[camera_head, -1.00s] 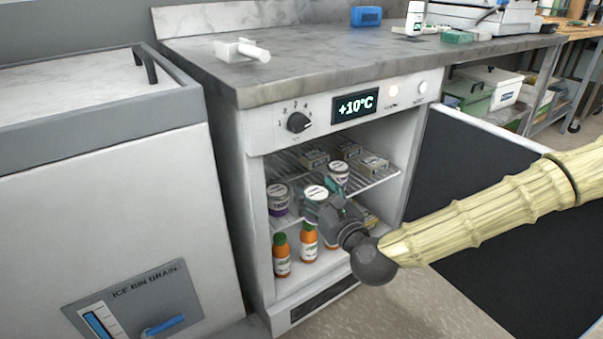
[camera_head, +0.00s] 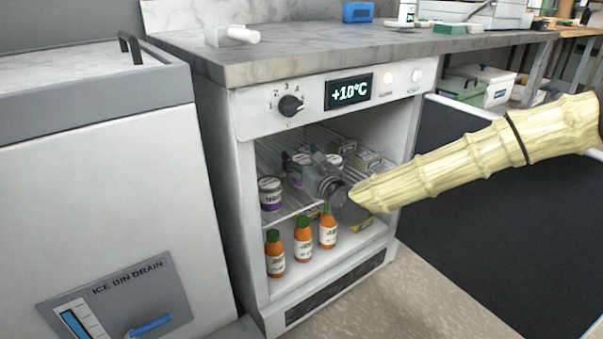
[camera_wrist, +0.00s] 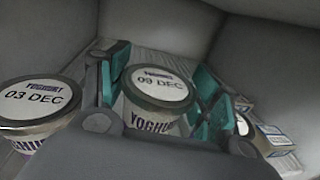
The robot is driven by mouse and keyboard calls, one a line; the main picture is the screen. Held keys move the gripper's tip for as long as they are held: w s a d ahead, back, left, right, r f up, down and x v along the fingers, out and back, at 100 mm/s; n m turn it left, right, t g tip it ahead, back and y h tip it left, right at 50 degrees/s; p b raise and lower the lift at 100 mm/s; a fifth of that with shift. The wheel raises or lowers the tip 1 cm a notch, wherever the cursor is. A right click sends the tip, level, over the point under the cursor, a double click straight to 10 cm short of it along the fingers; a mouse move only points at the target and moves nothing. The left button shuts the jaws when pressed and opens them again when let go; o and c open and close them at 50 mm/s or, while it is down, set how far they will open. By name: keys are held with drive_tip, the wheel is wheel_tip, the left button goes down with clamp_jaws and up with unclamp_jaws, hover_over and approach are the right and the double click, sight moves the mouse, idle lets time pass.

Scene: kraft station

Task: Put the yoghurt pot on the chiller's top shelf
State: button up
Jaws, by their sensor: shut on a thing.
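My gripper (camera_head: 322,172) is inside the open chiller (camera_head: 243,190), at its top wire shelf (camera_head: 282,216). It is shut on a yoghurt pot (camera_wrist: 160,92) whose lid reads 09 DEC; the teal fingers stand on both sides of it. The held pot (camera_head: 298,160) is partly hidden behind my gripper in the head view. I cannot tell whether its base touches the shelf. A second yoghurt pot (camera_wrist: 38,104), with 03 DEC on its lid, is to the left and apart; it also shows in the head view (camera_head: 270,194).
Small boxes (camera_head: 367,160) sit on the shelf's right side. Orange bottles (camera_head: 303,240) with green caps stand on the chiller floor below. The dark-lined chiller door (camera_head: 490,200) is open at right. An ice bin (camera_head: 110,180) stands at left.

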drive_tip(key=shift+f+b, duration=0.85)
drive_tip(key=shift+f, duration=0.6)
drive_tip(key=shift+f, duration=0.2)
drive_tip(key=o, duration=1.2)
drive_tip(key=shift+r, duration=0.2)
drive_tip(key=shift+s+d, duration=0.15)
drive_tip(key=shift+s, duration=0.15)
drive_tip(key=p+v, duration=0.4)
drive_tip(key=v, duration=0.7)
drive_tip(key=shift+s, duration=0.2)
drive_tip(key=shift+d+f, duration=0.1)
